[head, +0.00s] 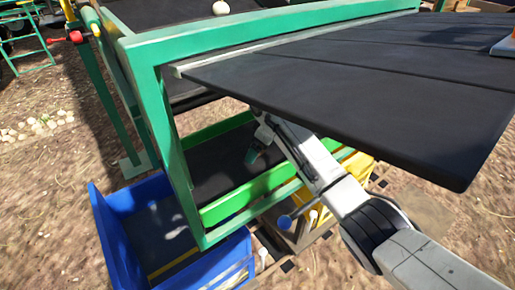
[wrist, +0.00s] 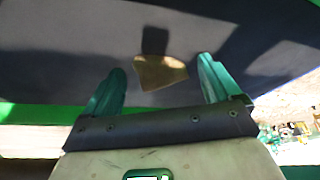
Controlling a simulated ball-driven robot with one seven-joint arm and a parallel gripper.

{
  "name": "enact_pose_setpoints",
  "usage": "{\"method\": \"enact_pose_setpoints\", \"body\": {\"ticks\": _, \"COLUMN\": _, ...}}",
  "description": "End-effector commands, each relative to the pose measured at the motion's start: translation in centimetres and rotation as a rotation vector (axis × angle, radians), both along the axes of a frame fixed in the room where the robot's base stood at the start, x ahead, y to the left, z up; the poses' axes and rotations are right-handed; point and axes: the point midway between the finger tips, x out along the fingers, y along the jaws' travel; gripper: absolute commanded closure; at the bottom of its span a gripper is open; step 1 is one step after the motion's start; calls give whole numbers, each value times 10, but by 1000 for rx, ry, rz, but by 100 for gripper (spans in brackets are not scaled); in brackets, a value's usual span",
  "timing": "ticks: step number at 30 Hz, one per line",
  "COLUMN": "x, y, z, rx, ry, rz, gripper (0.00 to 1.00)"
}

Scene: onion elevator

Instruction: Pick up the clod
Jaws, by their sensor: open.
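In the wrist view, my gripper (wrist: 160,85) has its two green fingers spread wide apart. Between and just beyond the fingertips, a tan, fan-shaped patch shows on the dark belt (wrist: 80,40). I cannot tell whether this patch is the clod or sunlight on the belt. In the head view, my gripper (head: 254,154) is low inside the green frame, over the dark belt (head: 212,172). No clod can be made out there; my arm and the upper belt hide part of the area.
The green frame (head: 148,90) surrounds my arm's reach. A wide dark upper belt (head: 400,90) overhangs at right. A blue crate (head: 110,225) stands below left and a yellow crate (head: 358,165) below right. A pale onion (head: 221,8) is at the top. Several onions (head: 35,127) lie on the ground.

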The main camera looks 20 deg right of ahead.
Motion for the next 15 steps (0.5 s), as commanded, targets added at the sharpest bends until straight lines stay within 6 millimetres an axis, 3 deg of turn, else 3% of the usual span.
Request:
{"method": "enact_pose_setpoints", "body": {"ticks": 5, "x": 0, "y": 0, "z": 0, "rx": 0, "ry": 0, "rz": 0, "gripper": 9}}
{"method": "enact_pose_setpoints", "body": {"ticks": 15, "x": 0, "y": 0, "z": 0, "rx": 1, "ry": -1, "rz": 0, "gripper": 42}}
